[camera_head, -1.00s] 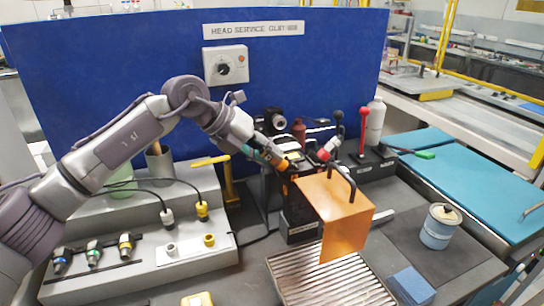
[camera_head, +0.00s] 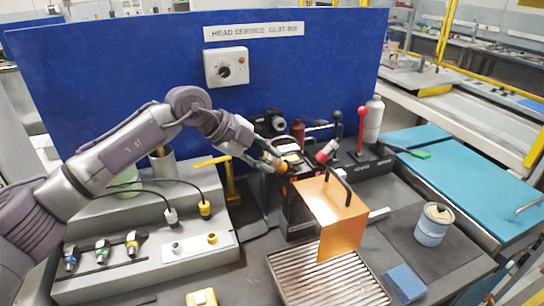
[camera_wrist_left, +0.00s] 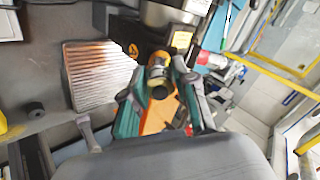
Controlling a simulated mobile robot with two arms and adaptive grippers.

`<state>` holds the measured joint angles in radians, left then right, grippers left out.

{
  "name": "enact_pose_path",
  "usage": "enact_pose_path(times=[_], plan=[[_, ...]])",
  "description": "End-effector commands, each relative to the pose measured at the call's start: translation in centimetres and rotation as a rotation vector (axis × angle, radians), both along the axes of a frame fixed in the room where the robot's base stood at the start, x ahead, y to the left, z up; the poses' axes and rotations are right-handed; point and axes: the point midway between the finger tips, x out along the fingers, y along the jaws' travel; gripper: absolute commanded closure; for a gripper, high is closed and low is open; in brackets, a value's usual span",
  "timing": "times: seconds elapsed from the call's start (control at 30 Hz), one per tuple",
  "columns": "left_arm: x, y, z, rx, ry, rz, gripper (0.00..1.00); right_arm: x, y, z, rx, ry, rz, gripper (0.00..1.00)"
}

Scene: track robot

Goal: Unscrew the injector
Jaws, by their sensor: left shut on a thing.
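My left gripper (camera_head: 272,160) reaches in from the left over the dark machine block behind the orange plate. In the left wrist view its teal-and-grey fingers (camera_wrist_left: 160,90) are closed around a short dark cylinder with a yellow-orange band, which looks like the injector (camera_wrist_left: 158,70). The injector's lower end and its seat are hidden, so I cannot tell how far it is screwed in. My right gripper is not in view.
A stepped grey stand (camera_head: 150,262) at left holds several connectors and two cabled plugs. A ribbed metal tray (camera_head: 325,282) lies in front of the orange plate. A blue block (camera_head: 406,283) and a light-blue can (camera_head: 433,226) stand at right. A blue panel (camera_head: 130,85) closes the back.

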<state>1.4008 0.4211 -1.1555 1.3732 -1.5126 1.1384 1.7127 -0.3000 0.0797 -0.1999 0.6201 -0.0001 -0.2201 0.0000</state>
Motion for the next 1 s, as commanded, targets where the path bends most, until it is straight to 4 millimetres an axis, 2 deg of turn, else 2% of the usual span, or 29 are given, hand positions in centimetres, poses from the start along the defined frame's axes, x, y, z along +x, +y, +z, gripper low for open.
enact_pose_path(times=[0.37,1.0], plan=[[0.0,0.0,0.0,-0.008,0.029,0.028,1.00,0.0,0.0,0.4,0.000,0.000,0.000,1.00],[0.0,0.1,-0.1,-0.111,0.353,0.368,1.00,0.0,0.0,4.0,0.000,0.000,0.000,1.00]])
